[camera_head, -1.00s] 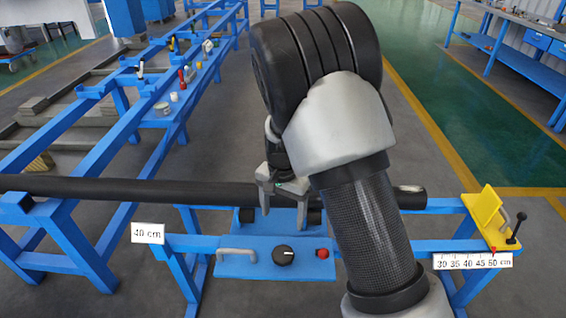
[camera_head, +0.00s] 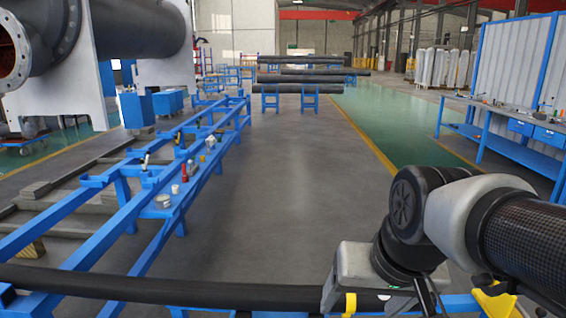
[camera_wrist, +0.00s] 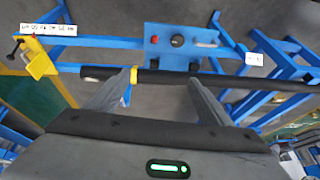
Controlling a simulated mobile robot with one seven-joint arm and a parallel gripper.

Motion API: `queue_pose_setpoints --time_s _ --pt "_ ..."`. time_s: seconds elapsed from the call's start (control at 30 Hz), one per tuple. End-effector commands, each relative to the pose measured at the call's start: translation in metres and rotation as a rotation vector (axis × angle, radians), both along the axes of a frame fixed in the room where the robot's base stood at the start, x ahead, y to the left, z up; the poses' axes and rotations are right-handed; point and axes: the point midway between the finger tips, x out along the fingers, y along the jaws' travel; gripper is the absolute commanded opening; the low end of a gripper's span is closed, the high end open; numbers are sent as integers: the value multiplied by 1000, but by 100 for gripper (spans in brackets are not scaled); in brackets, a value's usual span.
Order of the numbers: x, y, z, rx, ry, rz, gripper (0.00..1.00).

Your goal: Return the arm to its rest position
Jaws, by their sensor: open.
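My gripper is open and empty above the pipe stand, its two fingers spread apart in the wrist view (camera_wrist: 158,88). Its grey body (camera_head: 355,270) shows at the lower right of the head view, with the fingertips hard to make out there. A long dark pipe (camera_wrist: 175,77) lies across the blue stand (camera_wrist: 118,41) below the gripper. The same pipe runs along the bottom of the head view (camera_head: 180,290). A small yellow piece (camera_wrist: 133,75) shows at the pipe; I cannot tell whether it is fixed to it.
The stand carries a panel (camera_wrist: 176,58) with a red button and black knob, and a yellow stop (camera_wrist: 38,58) with a scale. A blue rack (camera_head: 150,200) holds small items at left. A workbench (camera_head: 500,115) stands at right. The middle floor is clear.

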Motion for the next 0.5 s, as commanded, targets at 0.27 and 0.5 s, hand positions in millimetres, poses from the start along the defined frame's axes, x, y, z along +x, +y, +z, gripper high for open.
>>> queue_pose_setpoints --time_s 0.27,0.5 --pt "-45 -21 8 -108 -95 42 74" --pt "-41 -19 72 -100 -85 43 74"
